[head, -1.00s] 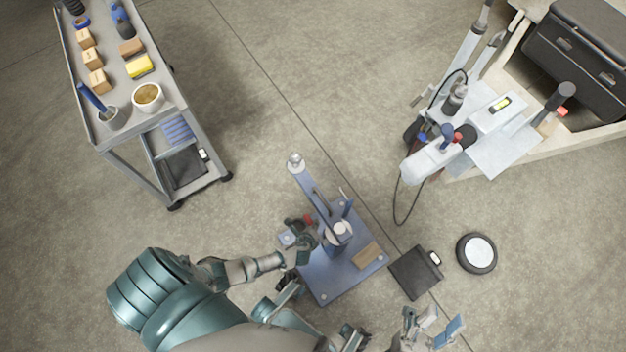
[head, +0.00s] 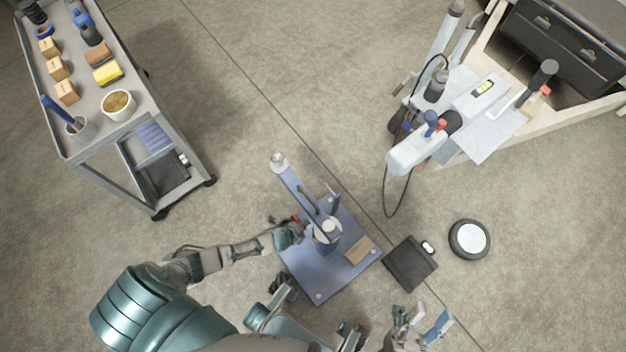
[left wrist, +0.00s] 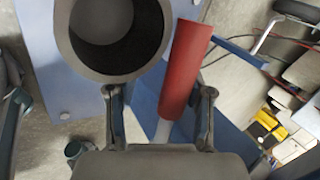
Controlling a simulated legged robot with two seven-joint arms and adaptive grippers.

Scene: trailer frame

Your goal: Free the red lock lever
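The red lock lever (head: 295,218) is a small red bar beside the upright column of a blue stand (head: 318,285). In the left wrist view the red lever (left wrist: 187,65) stands tilted, with its pale lower stem between my fingers. My left gripper (head: 290,234) is at the left of the column. In the left wrist view my left gripper (left wrist: 160,112) is open; its fingers are apart on either side of the lever, the right one nearer to it. My right gripper (head: 423,322) is open and empty at the bottom right, away from the stand.
A round grey tube (left wrist: 118,70) is close to the left of the lever. A dark flat case (head: 411,263) and a round disc (head: 469,239) lie right of the stand. A loaded cart (head: 140,110) is at upper left. A trailer frame (head: 480,165) is at upper right.

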